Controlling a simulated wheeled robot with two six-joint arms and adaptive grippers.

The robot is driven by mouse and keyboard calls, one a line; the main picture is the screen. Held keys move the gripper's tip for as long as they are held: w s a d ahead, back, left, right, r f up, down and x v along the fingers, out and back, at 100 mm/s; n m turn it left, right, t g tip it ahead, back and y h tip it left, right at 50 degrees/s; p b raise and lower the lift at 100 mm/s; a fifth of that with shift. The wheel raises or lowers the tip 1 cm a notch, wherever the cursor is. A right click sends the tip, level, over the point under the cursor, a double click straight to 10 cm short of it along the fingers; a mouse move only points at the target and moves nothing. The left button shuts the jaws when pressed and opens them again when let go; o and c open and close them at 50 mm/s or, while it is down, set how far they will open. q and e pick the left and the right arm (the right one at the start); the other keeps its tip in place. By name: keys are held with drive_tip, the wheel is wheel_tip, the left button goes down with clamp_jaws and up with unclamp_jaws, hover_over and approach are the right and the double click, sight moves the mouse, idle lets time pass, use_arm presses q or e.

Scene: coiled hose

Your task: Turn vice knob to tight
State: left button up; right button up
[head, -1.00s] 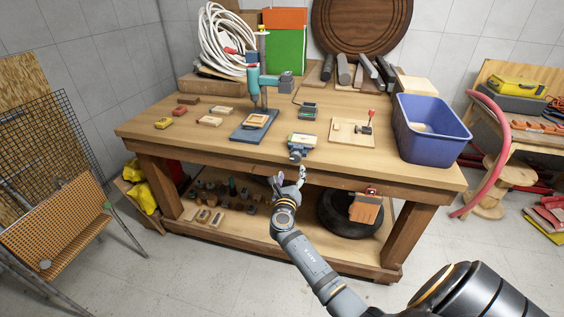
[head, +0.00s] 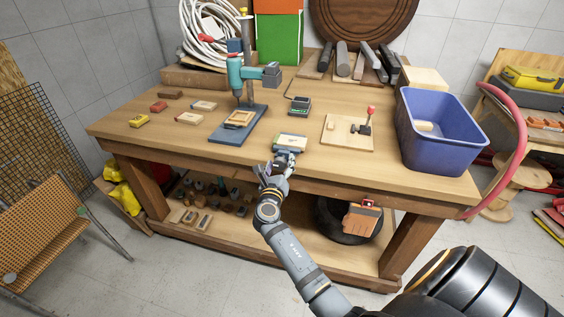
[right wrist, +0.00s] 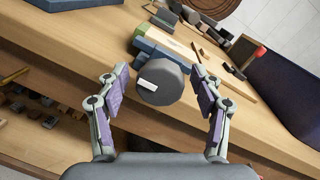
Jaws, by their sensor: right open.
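The vice (head: 289,144) is clamped at the front edge of the workbench, with a light block on top of it. Its round dark grey knob (right wrist: 165,84) faces me in the right wrist view and carries a pale rectangular mark. The vice body (right wrist: 158,48) shows blue behind the knob. My right gripper (right wrist: 163,88) is open, one finger on each side of the knob, with a visible gap on both sides. In the head view my right gripper (head: 275,171) is just in front of the bench edge and hides most of the knob. My left gripper is not in view.
The wooden workbench (head: 190,143) holds a teal drill press (head: 236,80) left of the vice. A board with a red-tipped lever (head: 345,135) and a blue bin (head: 445,150) stand to the right. The bench's front edge runs below the gripper.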

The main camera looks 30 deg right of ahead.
drive_tip(key=shift+s+a, duration=0.1)
drive_tip(key=c, duration=1.1)
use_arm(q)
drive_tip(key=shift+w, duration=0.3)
use_arm(e)
drive_tip(key=shift+c, duration=0.2)
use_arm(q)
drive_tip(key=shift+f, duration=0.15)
